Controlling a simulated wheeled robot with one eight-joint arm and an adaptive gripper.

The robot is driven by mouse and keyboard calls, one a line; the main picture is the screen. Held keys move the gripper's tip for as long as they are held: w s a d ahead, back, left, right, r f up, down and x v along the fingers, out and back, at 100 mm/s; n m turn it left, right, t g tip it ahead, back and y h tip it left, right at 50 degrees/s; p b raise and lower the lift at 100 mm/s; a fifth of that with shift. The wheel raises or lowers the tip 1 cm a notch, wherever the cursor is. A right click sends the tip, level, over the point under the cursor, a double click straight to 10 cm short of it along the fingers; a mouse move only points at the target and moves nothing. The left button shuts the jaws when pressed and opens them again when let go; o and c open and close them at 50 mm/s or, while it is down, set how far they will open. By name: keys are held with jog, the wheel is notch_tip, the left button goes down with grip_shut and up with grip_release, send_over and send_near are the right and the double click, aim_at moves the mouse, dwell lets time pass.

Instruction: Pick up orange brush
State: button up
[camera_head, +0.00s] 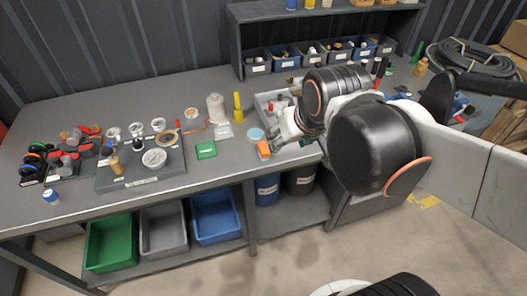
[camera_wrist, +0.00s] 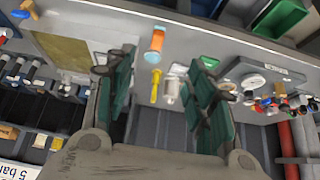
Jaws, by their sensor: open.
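A short orange piece (camera_head: 263,149), which looks like the orange brush, is near the front edge of the workbench (camera_head: 225,172). A light blue round piece (camera_head: 256,134) is right behind it; I cannot tell whether they touch. In the wrist view the orange piece (camera_wrist: 157,40) shows ahead of and between my fingers, with the light blue part beside it. My gripper (camera_head: 283,141) is just right of the orange piece, apart from it. Its two green-padded fingers are spread wide in the wrist view (camera_wrist: 160,78), with nothing held between them.
A yellow tool (camera_head: 238,108), a white bottle (camera_head: 215,107) and a green box (camera_head: 206,150) stand left of my gripper. A grey tray (camera_head: 268,101) lies behind it. A shelf with small bins (camera_head: 285,62) rises at the back. Green, grey and blue bins (camera_head: 214,220) sit below.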

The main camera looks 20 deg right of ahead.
jog(key=w+f+g, duration=0.1)
jog(key=w+f, duration=0.2)
jog(key=w, duration=0.4)
jog(key=g, duration=0.1)
send_near(264, 148)
jog(key=b+x, duration=0.5)
jog(key=x, duration=0.5)
jog(key=shift+w+f+b, duration=0.15)
jog(key=shift+b, duration=0.2)
grip_shut()
notch_tip(264, 148, up, 20)
jog(key=p, duration=0.7)
